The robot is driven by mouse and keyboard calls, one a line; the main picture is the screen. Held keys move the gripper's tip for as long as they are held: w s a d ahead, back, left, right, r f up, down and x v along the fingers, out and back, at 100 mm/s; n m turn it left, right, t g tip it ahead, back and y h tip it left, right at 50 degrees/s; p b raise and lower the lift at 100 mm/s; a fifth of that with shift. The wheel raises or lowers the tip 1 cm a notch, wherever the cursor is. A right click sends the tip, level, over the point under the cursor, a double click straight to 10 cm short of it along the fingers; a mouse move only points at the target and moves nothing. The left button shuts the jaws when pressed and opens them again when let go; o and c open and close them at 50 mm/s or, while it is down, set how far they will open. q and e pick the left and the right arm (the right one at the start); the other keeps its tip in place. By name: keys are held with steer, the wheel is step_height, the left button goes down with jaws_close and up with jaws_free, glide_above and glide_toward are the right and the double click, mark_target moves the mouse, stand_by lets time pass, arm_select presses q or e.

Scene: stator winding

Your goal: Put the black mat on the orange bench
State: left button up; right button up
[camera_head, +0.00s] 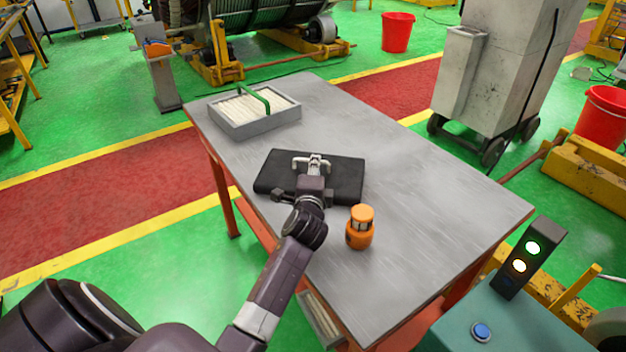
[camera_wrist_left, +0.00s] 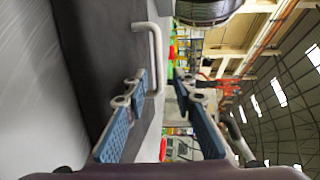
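The black mat (camera_head: 342,179), a dark flat slab with a pale handle (camera_head: 299,163), lies on the grey top of the orange-legged bench (camera_head: 420,190). In the left wrist view the mat (camera_wrist_left: 95,60) fills a dark band, with the bent handle (camera_wrist_left: 155,50) standing up from it. My left gripper (camera_head: 314,168) is over the mat at the handle. In the wrist view its blue-padded fingers (camera_wrist_left: 160,80) are apart, with the handle at and just beyond the fingertips. I cannot tell whether they touch it. My right gripper is not in view.
An orange bottle-like object (camera_head: 360,232) stands right of my left wrist. A grey tray (camera_head: 262,120) with pale rods and a green handle sits at the bench's far left corner. The bench's right side is clear. A teal control box (camera_head: 500,320) stands at bottom right.

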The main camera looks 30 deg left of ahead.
arm_select(q)
steer(key=v, duration=0.7)
steer(key=shift+s+d, duration=0.1)
steer(key=shift+s, duration=0.15)
